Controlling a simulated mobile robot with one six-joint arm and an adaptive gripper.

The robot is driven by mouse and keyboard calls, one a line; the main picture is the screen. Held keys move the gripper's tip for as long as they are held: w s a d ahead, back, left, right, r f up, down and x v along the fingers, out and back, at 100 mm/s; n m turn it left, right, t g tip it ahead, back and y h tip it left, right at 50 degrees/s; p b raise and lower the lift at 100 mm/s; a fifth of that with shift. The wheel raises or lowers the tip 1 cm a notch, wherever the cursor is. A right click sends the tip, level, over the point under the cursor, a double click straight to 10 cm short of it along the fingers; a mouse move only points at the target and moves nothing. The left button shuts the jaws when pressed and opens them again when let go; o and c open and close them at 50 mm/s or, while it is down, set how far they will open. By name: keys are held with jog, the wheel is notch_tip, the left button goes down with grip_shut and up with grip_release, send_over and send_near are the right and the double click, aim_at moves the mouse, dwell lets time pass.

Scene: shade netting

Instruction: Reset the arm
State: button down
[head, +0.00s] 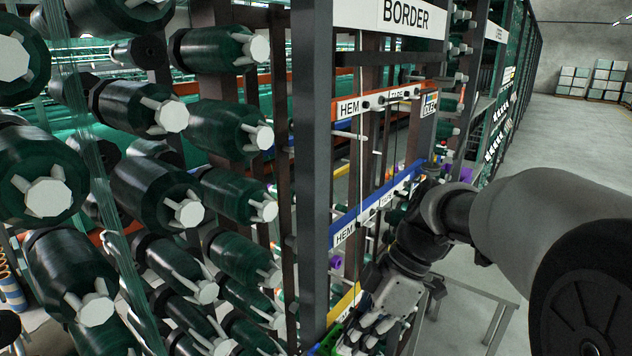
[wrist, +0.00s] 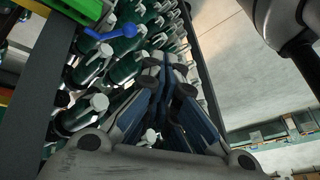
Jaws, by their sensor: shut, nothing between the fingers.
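My arm reaches in from the right of the head view, bent down at the wrist. My gripper (head: 362,338) is low in the head view, in front of the labelled rack frame and close to its yellow and green strips. In the wrist view my gripper (wrist: 166,64) shows its fingers together with nothing between them. The fingers point toward the green spools. Whether the gripper touches the rack cannot be told.
Green spools (head: 160,187) with white hubs fill the left side. A dark rack post (head: 311,150) stands beside a BORDER sign (head: 395,15) and HEM/TAPE strips. Open floor (head: 570,140) lies right. Stacked boxes (head: 605,80) stand far back.

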jog(key=s+d+m+t+h, duration=0.2)
jog(key=s+d+m+t, duration=0.1)
jog(key=s+m, duration=0.4)
jog(key=s+d+r+m+t+h, duration=0.1)
jog(key=s+d+m+t+h, duration=0.2)
jog(key=s+m, duration=0.5)
jog(key=shift+s+d+m+t, duration=0.3)
jog(key=shift+d+m, duration=0.35)
jog(key=shift+m, duration=0.45)
